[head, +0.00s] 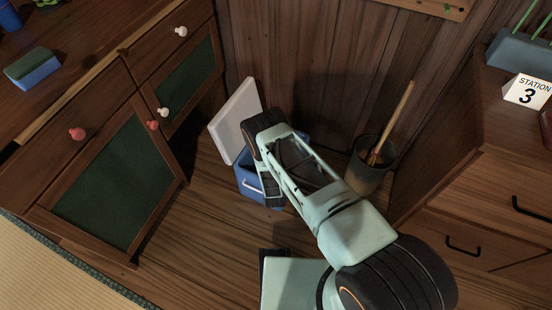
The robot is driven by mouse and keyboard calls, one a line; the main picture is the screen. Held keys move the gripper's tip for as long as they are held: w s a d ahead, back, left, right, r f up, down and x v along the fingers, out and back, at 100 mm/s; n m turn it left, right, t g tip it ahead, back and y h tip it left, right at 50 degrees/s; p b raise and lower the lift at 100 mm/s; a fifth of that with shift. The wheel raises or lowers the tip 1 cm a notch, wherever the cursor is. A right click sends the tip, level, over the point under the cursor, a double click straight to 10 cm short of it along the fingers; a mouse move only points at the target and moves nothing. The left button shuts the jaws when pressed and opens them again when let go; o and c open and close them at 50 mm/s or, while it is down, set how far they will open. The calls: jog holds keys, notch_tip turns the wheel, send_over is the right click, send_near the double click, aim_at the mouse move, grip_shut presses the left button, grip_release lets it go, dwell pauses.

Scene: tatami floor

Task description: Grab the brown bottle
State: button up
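I cannot make out a brown bottle for certain in the head view. My arm reaches from the lower right toward the blue cooler box (246,181), bends at its far end and points down over or into the box. My arm covers much of the box, so its inside is hidden. My gripper's fingers are not visible, so I cannot see whether they hold anything. The white lid (236,120) of the box stands tilted up at its left.
A dark bucket (366,176) with a wooden-handled tool stands right of my arm. A drawer unit (489,210) with a "STATION 3" sign (528,92) is at right. Floor boards (190,245) are clear at lower left.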

jog(key=shift+s, duration=0.1)
grip_shut()
dwell(0.5)
